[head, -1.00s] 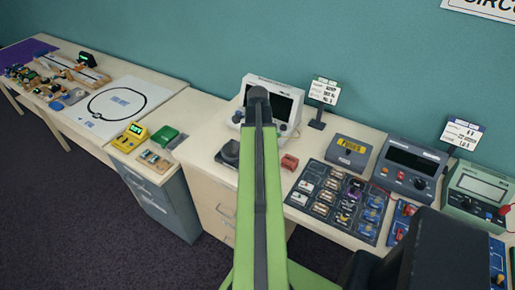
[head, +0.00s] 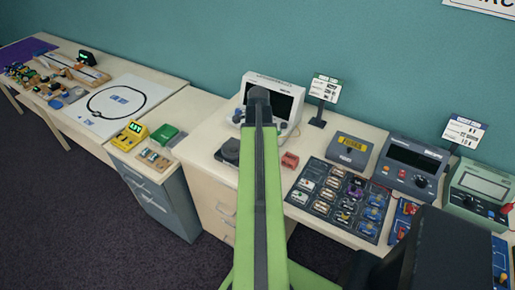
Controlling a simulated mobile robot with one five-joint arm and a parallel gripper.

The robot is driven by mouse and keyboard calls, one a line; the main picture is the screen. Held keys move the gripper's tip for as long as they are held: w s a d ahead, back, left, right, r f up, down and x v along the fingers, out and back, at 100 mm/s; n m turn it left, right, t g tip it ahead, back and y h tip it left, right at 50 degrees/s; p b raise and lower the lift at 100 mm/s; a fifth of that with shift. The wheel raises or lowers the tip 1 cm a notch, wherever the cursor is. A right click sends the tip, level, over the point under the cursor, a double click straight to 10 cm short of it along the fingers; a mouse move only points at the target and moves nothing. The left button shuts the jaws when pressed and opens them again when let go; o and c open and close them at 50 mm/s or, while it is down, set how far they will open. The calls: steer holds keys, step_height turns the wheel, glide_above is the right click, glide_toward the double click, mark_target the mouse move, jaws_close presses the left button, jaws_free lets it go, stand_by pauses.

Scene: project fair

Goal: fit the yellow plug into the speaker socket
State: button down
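A small yellow-orange piece (head: 503,279) stands on a blue board at the lower right edge in the head view. It may be the yellow plug, but it is too small and cut off to be sure. I cannot make out the speaker socket; a dark block hides part of the boards on the right. My green arm link rises through the middle of the view to a dark rounded joint in front of the oscilloscope. My gripper does not show.
A dark component board (head: 341,201) lies on the bench right of my arm, with a red block (head: 289,160) beside it. Behind stand a fuses box (head: 347,149), a grey meter (head: 411,166), a green meter (head: 481,188) and an oscilloscope (head: 284,104). Left tables hold a track mat (head: 116,103).

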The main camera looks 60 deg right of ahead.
steer(key=shift+f, duration=0.25)
steer(key=c, duration=0.6)
jaws_free()
steer(key=shift+c, duration=0.2)
step_height(320, 180, up, 8)
steer(key=p, duration=0.7)
steer(key=shift+r+p, duration=0.1)
steer(key=shift+p, duration=0.3)
